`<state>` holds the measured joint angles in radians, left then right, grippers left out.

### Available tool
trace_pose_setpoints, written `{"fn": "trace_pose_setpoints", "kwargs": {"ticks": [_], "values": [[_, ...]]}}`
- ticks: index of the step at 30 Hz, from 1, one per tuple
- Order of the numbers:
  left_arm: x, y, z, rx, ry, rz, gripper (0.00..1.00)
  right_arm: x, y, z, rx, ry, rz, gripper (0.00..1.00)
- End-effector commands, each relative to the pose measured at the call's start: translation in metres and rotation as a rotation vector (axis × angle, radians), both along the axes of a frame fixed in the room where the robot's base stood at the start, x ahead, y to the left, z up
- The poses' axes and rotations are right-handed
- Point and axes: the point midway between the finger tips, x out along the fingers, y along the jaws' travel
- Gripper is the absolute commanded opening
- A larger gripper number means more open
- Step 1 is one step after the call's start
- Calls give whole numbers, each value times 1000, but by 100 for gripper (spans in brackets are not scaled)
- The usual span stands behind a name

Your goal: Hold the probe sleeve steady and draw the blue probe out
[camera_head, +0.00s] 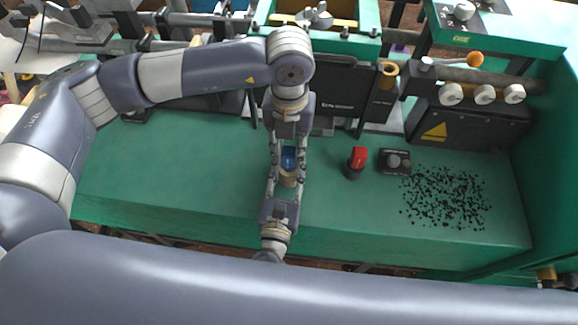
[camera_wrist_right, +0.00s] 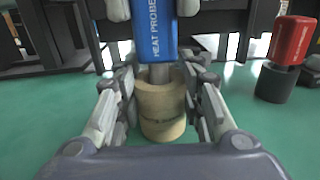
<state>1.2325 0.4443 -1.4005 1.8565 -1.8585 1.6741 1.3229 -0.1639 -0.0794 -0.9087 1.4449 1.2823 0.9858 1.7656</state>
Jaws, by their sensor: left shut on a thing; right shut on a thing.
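The blue probe (camera_head: 289,158), lettered "HEAT PROBE", stands upright in the middle of the green bench; it also shows in the right wrist view (camera_wrist_right: 155,30). A short length of its grey shaft (camera_wrist_right: 160,73) shows between the blue handle and the tan probe sleeve (camera_wrist_right: 161,108). The sleeve also shows in the head view (camera_head: 288,179). My left gripper (camera_head: 289,152) reaches in from the far side, shut on the blue handle. My right gripper (camera_wrist_right: 161,105) comes from the near side, shut on the sleeve. The shaft's lower end is hidden inside the sleeve.
A red-capped dark piece (camera_head: 357,161) stands to the right, beside a small black knob box (camera_head: 395,162). Black granules (camera_head: 445,198) lie scattered farther right. Dark machine panels (camera_head: 340,95) stand behind. The bench's left part (camera_head: 170,180) is clear.

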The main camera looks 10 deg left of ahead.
Motion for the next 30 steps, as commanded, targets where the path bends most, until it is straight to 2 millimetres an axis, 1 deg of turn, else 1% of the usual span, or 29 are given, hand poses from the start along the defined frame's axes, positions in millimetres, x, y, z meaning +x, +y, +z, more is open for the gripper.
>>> {"fn": "trace_pose_setpoints", "kwargs": {"ticks": [14, 30], "values": [[0, 0, 2, -1, -1, 0, 0, 0, 0, -1, -1, 1, 0, 0], [0, 0, 18, -1, -1, -1, 0, 0, 0, -1, -1, 1, -1, 0]]}}
